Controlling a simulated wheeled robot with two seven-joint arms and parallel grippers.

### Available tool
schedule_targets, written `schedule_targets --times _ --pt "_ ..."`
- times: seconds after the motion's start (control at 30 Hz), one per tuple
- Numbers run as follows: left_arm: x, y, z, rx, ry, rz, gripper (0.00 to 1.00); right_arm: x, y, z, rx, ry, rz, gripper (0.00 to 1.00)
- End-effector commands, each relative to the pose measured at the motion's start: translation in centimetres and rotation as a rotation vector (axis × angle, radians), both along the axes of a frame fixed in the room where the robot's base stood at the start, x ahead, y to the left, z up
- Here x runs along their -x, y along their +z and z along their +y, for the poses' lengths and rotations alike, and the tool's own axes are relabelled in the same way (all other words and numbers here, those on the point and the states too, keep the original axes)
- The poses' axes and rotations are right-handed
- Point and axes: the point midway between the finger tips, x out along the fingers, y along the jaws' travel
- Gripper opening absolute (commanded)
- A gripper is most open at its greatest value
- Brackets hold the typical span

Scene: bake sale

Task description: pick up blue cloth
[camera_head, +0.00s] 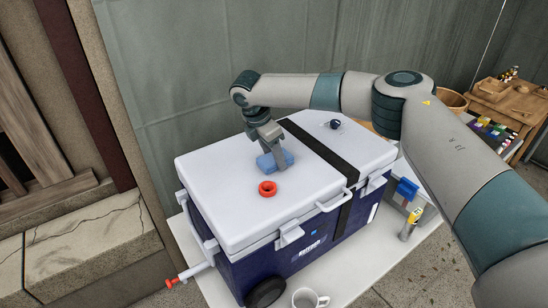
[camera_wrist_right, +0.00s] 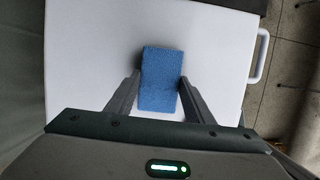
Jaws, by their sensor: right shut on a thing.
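The blue cloth (camera_head: 275,162) is a small blue block-like piece on the white lid of a cooler (camera_head: 215,165). In the right wrist view the blue cloth (camera_wrist_right: 160,78) lies between the two fingers, which touch its sides. My right gripper (camera_head: 270,148) reaches down over the lid and is shut on the cloth; it also shows in the right wrist view (camera_wrist_right: 160,90). I cannot tell whether the cloth is lifted off the lid. My left gripper is not in view.
A red ring (camera_head: 267,188) lies on the lid just in front of the cloth. A dark round object (camera_head: 335,124) sits on the lid's far part, beyond a black strap. A white mug (camera_head: 310,299) stands in front of the cooler. A wooden table (camera_head: 505,105) with goods stands far right.

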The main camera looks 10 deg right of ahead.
Motion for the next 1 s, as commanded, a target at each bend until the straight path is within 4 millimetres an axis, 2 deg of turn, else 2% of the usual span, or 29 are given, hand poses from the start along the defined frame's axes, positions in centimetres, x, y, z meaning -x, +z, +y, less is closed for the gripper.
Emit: schedule_targets --times 0.17,0.37,1.0 --pt "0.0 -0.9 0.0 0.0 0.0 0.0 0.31 -0.1 0.8 0.0 -0.002 0.0 -0.002 0.26" --pt "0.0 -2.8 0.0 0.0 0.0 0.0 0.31 -0.1 3.4 0.0 -0.003 -0.002 -0.004 0.26" --pt "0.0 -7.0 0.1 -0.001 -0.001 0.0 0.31 7.6 9.9 -6.8 -0.002 0.0 -0.003 0.26"
